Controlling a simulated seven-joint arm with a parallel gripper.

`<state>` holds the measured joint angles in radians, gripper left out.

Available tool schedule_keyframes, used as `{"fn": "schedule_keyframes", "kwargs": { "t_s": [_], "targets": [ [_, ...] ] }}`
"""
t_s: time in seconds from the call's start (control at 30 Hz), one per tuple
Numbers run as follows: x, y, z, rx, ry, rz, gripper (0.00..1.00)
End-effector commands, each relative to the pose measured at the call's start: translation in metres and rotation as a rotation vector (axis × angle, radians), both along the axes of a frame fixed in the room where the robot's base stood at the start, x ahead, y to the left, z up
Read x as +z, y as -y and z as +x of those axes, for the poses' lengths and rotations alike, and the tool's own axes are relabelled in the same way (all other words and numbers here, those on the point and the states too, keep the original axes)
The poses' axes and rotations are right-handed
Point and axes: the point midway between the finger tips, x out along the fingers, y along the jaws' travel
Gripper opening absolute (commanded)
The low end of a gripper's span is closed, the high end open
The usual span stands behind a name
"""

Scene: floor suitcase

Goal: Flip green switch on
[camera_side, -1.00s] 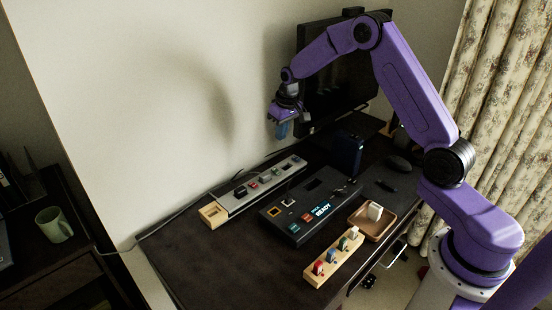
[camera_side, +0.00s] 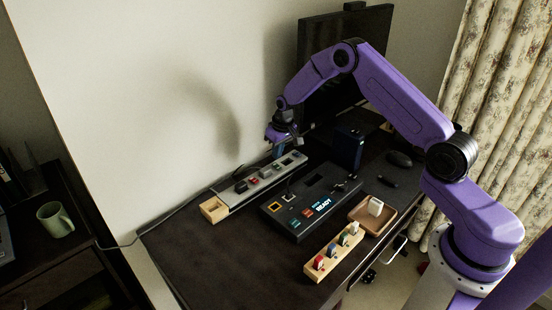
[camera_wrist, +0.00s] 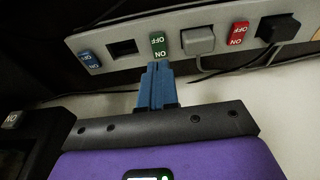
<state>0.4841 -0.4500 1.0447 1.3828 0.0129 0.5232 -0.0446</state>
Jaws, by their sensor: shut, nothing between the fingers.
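The green switch (camera_wrist: 158,45) is on a grey power strip (camera_wrist: 205,18) in the wrist view. It bears OFF and ON labels that appear upside down, with ON nearer my gripper. My gripper (camera_wrist: 157,68) is shut and empty. Its blue fingertips are just below the green switch's ON end; I cannot tell whether they touch it. In the side view my gripper (camera_side: 276,153) is low over the far right end of the power strip (camera_side: 227,197). The green switch cannot be made out clearly there.
A red switch (camera_wrist: 237,34) and a blue switch (camera_wrist: 89,60) flank the green one, with a grey plug (camera_wrist: 198,41) and a black plug (camera_wrist: 278,28) alongside. A black console (camera_side: 290,225), wooden key rack (camera_side: 318,278) and wooden tray (camera_side: 385,229) stand nearby.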

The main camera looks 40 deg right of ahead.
Motion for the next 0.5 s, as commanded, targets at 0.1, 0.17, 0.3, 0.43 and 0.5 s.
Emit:
{"fn": "schedule_keyframes", "kwargs": {
  "t_s": [0.1, 0.17, 0.3, 0.43, 0.5],
  "targets": [
    [-0.017, 0.0, 0.003, 0.001, -0.002, 0.0, 0.0],
    [-0.022, 0.0, 0.004, 0.0, -0.001, 0.0, 0.0],
    [-0.031, 0.0, 0.006, 0.0, 0.0, 0.0, 0.0],
    [-0.034, 0.0, 0.007, -0.001, 0.001, 0.0, 0.0],
    [-0.034, 0.0, 0.007, -0.001, 0.001, 0.0, 0.0]
  ]
}}
